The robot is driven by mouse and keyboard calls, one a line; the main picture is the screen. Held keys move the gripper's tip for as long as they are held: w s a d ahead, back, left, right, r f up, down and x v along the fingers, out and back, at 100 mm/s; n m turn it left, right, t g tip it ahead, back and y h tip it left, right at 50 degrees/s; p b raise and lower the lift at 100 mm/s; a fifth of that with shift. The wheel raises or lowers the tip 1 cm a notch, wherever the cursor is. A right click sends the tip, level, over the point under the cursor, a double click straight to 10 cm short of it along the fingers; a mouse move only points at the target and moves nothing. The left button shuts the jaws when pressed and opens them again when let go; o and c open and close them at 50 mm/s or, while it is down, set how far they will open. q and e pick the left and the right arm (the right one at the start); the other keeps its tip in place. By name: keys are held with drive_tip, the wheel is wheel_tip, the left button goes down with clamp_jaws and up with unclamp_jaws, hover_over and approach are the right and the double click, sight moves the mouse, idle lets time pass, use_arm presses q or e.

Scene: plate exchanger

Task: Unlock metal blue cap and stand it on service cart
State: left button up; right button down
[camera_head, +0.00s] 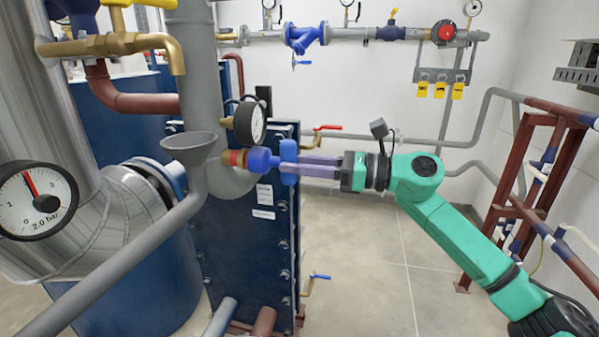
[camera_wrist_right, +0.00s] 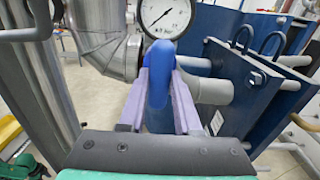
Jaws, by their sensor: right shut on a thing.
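The blue cap (camera_head: 262,160) sits at the end of a short brass and red fitting in the middle of the head view, in front of the plate exchanger. Its blue crosspiece (camera_head: 289,178) is at my right gripper (camera_head: 291,168), which reaches in from the right. The pale purple fingers are shut on the cap. In the right wrist view the blue cap (camera_wrist_right: 159,85) stands between the two fingers of the right gripper (camera_wrist_right: 160,95), which touch or nearly touch its sides. My left gripper is not in view. I cannot make out a service cart.
A pressure gauge (camera_head: 249,122) is just above the fitting, and a grey funnel (camera_head: 190,145) is to its left. The dark blue plate exchanger (camera_head: 235,250) stands below. A red-brown pipe frame (camera_head: 510,165) is at the right. The floor (camera_head: 370,270) between is clear.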

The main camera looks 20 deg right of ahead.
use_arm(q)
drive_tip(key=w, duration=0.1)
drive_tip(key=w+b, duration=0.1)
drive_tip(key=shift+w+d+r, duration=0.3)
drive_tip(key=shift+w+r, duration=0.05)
use_arm(e)
drive_tip(key=shift+r+n, duration=0.1)
drive_tip(key=shift+n, duration=0.7)
use_arm(q)
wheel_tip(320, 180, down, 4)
drive_tip(key=b, duration=0.4)
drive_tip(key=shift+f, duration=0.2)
use_arm(e)
drive_tip(key=v, duration=0.3)
drive_tip(key=shift+s+d, duration=0.25)
drive_tip(key=shift+d, duration=0.05)
